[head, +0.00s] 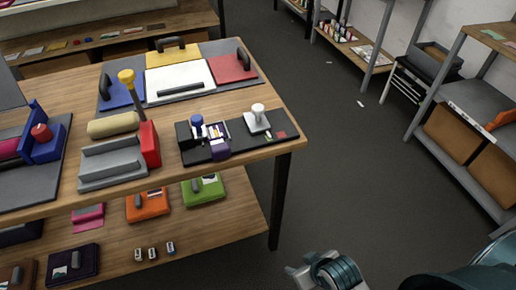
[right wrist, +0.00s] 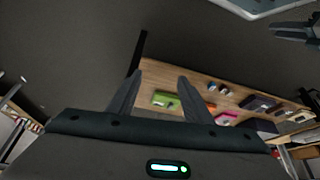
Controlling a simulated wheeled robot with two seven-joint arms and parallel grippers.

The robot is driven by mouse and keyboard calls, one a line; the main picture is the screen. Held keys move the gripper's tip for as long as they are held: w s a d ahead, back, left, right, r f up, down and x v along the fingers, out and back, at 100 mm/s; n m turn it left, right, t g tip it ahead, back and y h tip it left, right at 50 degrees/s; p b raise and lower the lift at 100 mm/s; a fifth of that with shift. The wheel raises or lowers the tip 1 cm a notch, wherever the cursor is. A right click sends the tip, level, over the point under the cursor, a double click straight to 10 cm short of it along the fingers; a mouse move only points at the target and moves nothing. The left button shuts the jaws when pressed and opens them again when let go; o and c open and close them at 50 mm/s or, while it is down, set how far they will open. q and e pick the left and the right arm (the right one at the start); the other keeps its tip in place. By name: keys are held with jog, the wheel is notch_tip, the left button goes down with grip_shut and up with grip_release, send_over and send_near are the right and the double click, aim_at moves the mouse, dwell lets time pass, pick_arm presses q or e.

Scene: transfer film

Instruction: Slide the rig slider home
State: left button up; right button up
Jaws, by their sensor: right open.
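The rig appears to be the black base (head: 206,157) at the front right of the wooden table in the head view. On it stand a blue-knobbed piece (head: 197,121), a purple block (head: 219,149) and a white-knobbed piece (head: 257,119). I cannot tell for sure which part is the slider, or its position. My right gripper (head: 305,272) is low at the bottom of the head view, beyond the table's right corner, apart from the rig. In the right wrist view its two fingers (right wrist: 160,80) are spread and empty. A dark fingered shape at the top right there may be my left gripper (right wrist: 298,32).
A grey track with a red end block (head: 150,144) and a blue frame with a red knob (head: 41,133) stand left of the rig. Coloured handled plates (head: 180,82) lie behind. Orange and green items (head: 203,190) are on the lower shelf.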

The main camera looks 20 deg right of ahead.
jog(key=w+d+r+n+t+y, duration=0.1)
jog(key=w+r+t+y, duration=0.15)
jog(key=w+r, duration=0.5)
jog(key=w+r+n+t+y, duration=0.15)
jog(key=w+r+t, duration=0.3)
jog(key=r, duration=0.65)
jog(key=t+y, duration=0.2)
jog(key=t, duration=0.2)
send_near(262, 110)
jog(key=v, duration=0.6)
pick_arm(q)
jog(key=shift+s, duration=0.1)
pick_arm(e)
jog(key=shift+w+d+f, duration=0.1)
jog(key=shift+w+f, duration=0.05)
jog(key=shift+f, duration=0.2)
jog(key=shift+w, duration=0.1)
